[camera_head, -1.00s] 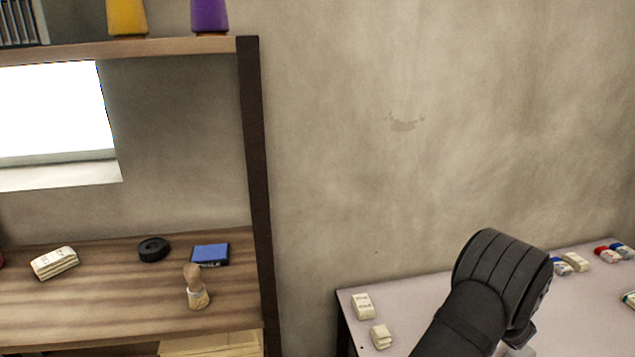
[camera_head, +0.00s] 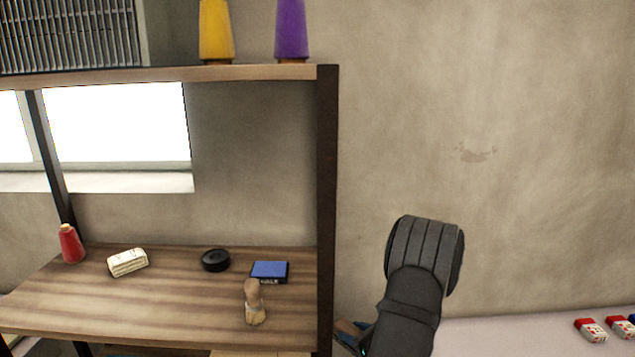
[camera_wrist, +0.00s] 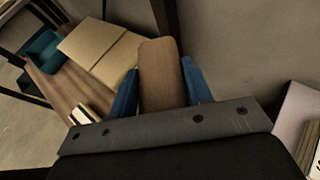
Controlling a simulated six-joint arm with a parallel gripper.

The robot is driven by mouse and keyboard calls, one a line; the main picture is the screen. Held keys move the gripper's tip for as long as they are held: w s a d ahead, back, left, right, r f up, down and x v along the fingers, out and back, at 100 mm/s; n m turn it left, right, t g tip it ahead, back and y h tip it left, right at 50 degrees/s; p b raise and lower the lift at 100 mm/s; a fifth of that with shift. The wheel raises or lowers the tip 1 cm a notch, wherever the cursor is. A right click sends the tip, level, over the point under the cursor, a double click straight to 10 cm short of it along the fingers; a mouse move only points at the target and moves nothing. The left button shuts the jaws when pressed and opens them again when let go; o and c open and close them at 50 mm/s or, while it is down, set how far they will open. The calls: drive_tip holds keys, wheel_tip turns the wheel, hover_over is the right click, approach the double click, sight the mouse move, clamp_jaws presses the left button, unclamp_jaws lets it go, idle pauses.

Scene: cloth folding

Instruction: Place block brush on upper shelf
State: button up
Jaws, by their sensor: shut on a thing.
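My gripper (camera_wrist: 161,88) is shut on the block brush (camera_wrist: 162,72), whose brown wooden back lies between the two blue fingers in the wrist view. Its bristles are not visible. In the head view, my gripper (camera_head: 352,337) shows only partly at the bottom, right of the shelf post, lower than the middle board. The upper shelf (camera_head: 150,77) is a wooden board at upper left. A yellow cone (camera_head: 216,30) and a purple cone (camera_head: 291,30) stand on it near its right end.
The middle board (camera_head: 180,310) holds a red cone (camera_head: 71,244), a cream bundle (camera_head: 128,262), a black roll (camera_head: 215,260), a blue box (camera_head: 270,271) and a round-handled brush (camera_head: 254,303). A dark post (camera_head: 327,210) bounds the shelf's right side. A pale table (camera_head: 490,338) stands at right.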

drive_tip(key=s+a+n+g+y, duration=0.2)
drive_tip(key=s+a, duration=0.1)
drive_tip(key=a, duration=0.7)
drive_tip(key=shift+a+n, duration=0.2)
drive_tip(key=shift+n, duration=0.1)
idle(0.4)
